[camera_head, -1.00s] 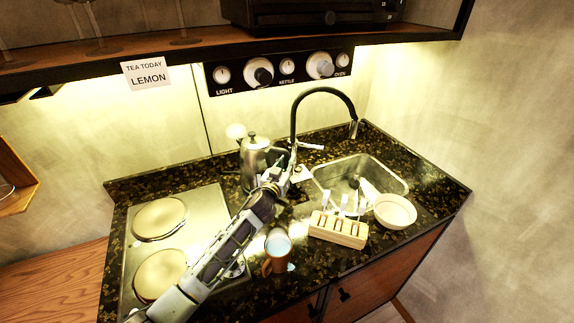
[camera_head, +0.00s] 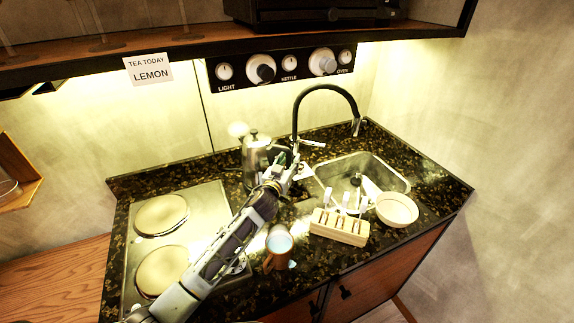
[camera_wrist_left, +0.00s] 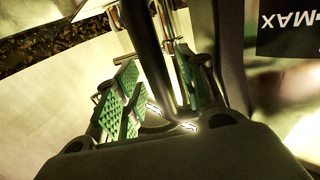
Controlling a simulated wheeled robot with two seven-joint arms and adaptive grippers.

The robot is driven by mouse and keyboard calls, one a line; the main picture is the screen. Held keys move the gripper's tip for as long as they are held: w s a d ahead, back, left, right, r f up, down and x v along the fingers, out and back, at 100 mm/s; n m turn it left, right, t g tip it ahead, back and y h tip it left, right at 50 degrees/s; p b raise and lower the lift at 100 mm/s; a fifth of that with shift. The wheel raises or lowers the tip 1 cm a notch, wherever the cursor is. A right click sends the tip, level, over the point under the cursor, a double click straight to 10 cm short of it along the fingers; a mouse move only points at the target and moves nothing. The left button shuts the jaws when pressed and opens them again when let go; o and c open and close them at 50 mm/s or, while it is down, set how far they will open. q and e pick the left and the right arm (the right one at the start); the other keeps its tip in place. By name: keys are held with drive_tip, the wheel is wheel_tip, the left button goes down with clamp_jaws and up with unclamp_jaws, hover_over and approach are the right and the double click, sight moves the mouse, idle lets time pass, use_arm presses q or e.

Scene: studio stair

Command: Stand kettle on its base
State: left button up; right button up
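The silver kettle (camera_head: 254,158), with a knobbed lid, stands upright at the back of the dark speckled worktop, between the hob and the tap. My left gripper (camera_head: 284,172) is at the kettle's right side, by its handle. In the left wrist view, the curved handle (camera_wrist_left: 151,50) runs between the green-padded fingers (camera_wrist_left: 158,88) of this gripper. The left pads show a gap to the handle, so the fingers look open around it. A dark panel marked MAX (camera_wrist_left: 290,22) shows upside down at the right. I cannot make out the kettle's base. My right gripper is out of view.
The hob (camera_head: 205,205) is left of the kettle. The tap (camera_head: 296,120) and sink (camera_head: 400,175) are close on the right. A copper-coloured mug (camera_head: 277,258), slotted wooden block (camera_head: 338,230) and pale bowl (camera_head: 397,210) stand towards the front. A shelf (camera_head: 200,48) overhangs the back.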

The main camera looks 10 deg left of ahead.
use_arm(q)
drive_tip(key=shift+r, duration=0.15)
drive_tip(key=shift+s+a, duration=0.15)
drive_tip(key=shift+s, duration=0.6)
drive_tip(key=shift+s+a, duration=0.15)
drive_tip(key=shift+s, duration=0.6)
drive_tip(key=s+a+b, duration=0.1)
drive_tip(key=s, duration=0.7)
drive_tip(key=shift+s+a, duration=0.4)
